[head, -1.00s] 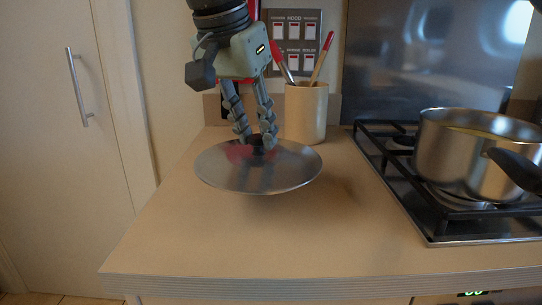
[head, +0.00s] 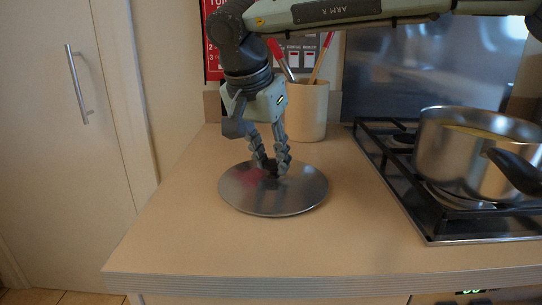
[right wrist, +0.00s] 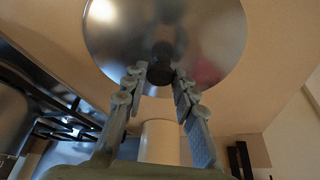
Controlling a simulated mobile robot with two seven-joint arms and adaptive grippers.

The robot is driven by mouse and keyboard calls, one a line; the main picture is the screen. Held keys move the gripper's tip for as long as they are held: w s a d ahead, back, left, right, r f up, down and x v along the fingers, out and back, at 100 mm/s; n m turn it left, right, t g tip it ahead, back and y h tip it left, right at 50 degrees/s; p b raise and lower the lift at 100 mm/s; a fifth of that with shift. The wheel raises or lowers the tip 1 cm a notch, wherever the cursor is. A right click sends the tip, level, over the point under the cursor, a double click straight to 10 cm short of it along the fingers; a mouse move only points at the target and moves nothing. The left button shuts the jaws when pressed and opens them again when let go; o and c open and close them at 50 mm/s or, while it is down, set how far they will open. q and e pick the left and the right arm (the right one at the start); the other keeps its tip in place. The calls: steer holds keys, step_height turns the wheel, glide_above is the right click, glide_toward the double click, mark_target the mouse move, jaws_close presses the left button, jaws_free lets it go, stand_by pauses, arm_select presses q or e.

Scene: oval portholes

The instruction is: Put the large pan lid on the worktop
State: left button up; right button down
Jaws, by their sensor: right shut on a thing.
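The large pan lid (head: 302,195) is a round, shiny metal disc with a dark knob. It is level, on or barely above the worktop (head: 185,250); I cannot tell whether it touches. My right gripper (head: 270,170) comes from above and is shut on the lid's knob. In the right wrist view the lid (right wrist: 215,35) fills the top, and the fingers of the right gripper (right wrist: 161,72) stand on either side of the dark knob. The fingers partly hide the knob in the head view. My left gripper is not in view.
A steel pan (head: 455,158) stands on the black gas hob (head: 455,228) at the right. A beige pot (head: 308,112) with red-tipped utensils stands behind the lid. The worktop's front and left are clear, up to the front edge (head: 260,285).

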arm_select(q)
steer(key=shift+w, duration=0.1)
arm_select(e)
steer(key=shift+f, duration=0.1)
steer(key=c, duration=1.5)
jaws_free()
steer(key=o, duration=0.3)
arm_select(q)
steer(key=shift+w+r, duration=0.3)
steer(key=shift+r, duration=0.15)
